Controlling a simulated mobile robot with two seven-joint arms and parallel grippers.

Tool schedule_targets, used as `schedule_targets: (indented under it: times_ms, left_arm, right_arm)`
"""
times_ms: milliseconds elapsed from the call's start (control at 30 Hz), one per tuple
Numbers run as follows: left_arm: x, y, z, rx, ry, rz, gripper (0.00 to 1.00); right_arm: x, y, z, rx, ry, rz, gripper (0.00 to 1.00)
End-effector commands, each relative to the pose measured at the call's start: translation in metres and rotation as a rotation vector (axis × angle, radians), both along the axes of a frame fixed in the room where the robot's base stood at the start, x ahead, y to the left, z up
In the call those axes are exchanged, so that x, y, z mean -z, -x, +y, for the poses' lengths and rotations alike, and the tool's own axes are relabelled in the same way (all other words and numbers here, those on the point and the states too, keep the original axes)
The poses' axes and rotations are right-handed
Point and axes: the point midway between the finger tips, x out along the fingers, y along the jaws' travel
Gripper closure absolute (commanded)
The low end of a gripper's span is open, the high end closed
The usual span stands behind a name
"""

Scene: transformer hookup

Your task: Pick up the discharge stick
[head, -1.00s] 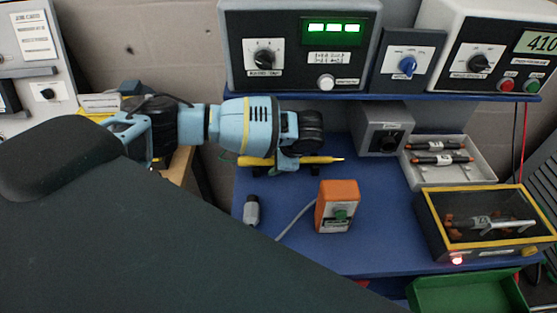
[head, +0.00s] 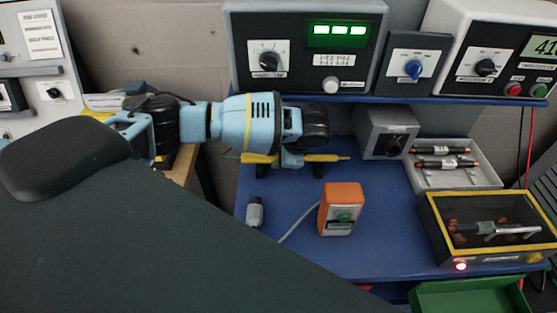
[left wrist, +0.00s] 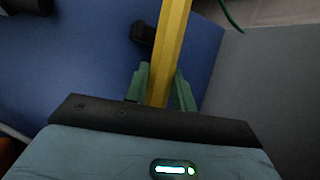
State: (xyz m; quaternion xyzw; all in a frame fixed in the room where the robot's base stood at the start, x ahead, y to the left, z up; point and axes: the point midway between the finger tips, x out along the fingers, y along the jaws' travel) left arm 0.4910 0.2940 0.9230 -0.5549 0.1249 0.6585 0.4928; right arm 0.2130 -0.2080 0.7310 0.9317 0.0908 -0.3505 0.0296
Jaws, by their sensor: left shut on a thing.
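The discharge stick (head: 326,158) is a yellow rod with a pointed tip, at the back of the blue bench in the head view. My left gripper (left wrist: 160,88) is shut on it; in the left wrist view the yellow shaft (left wrist: 172,50) runs between the green fingers. In the head view my left wrist and hand hide the stick's middle. A black rest (left wrist: 143,34) shows beside the stick in the left wrist view. I cannot tell whether the stick touches it. My right gripper does not show.
An orange box with a green button (head: 341,209) and a small grey cylinder (head: 254,212) stand in front. A tray with dark rods (head: 456,178) and a yellow-rimmed box (head: 432,222) are at right. A shelf with instruments (head: 306,50) overhangs behind.

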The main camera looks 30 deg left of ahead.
Motion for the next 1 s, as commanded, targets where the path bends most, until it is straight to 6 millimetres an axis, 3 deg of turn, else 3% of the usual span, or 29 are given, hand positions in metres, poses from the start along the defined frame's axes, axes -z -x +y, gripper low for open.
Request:
schedule_targets:
  times_ms: [100,800,1000]
  left_arm:
    - [-0.019,-0.001,0.000,0.000,0.001,-0.002,0.98]
    - [-0.017,0.091,0.104,-0.004,-0.002,0.001,0.98]
    - [-0.017,0.109,0.125,-0.002,-0.002,0.002,0.98]
  right_arm:
    - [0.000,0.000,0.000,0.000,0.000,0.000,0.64]
    - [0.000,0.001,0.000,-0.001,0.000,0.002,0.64]
    - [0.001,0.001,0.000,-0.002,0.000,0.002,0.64]
